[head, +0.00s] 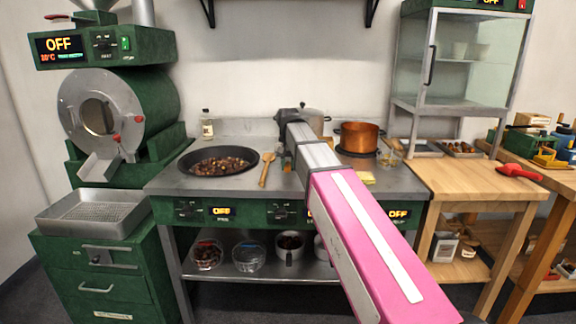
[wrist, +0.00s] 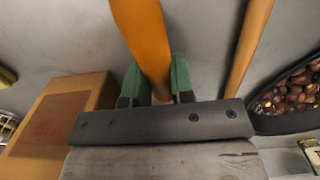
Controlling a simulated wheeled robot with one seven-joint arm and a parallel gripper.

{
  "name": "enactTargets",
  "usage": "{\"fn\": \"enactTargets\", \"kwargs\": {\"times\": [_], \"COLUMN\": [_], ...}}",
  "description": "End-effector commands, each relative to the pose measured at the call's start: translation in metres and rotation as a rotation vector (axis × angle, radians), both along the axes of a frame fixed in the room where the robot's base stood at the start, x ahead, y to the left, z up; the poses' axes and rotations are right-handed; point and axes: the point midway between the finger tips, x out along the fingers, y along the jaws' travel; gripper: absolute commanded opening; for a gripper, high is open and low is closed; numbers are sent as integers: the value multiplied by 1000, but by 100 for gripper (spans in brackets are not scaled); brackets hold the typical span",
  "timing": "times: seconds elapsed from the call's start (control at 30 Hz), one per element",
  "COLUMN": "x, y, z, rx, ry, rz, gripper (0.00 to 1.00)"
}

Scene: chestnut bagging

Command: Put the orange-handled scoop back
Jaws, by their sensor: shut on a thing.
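My gripper (wrist: 155,88) has green fingers closed on the orange handle of the scoop (wrist: 143,38) in the wrist view. The handle runs up and out of the picture, so the scoop's head is not seen there. In the head view my arm reaches over the steel worktop, and my gripper (head: 292,118) is a small dark shape near the back wall. The scoop cannot be made out there. How far it is above the worktop, or whether it touches it, cannot be told.
A pan of chestnuts (head: 218,162) and a wooden spoon (head: 266,170) lie left of my arm. The spoon's handle (wrist: 249,45) runs beside the scoop in the wrist view, with a cardboard box (wrist: 62,115) opposite. A copper pot (head: 358,137) stands right of my arm.

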Motion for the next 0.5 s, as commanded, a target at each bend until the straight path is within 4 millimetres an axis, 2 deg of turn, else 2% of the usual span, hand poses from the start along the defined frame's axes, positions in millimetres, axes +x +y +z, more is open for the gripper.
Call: {"fn": "enactTargets", "kwargs": {"times": [0.23, 0.27, 0.33, 0.5], "x": [0, 0, 0, 0], "y": [0, 0, 0, 0], "z": [-4, -4, -4, -4], "rx": [0, 0, 0, 0], "ry": [-1, -1, -1, -1], "rz": [0, 0, 0, 0], "gripper": [0, 29, 52, 53]}}
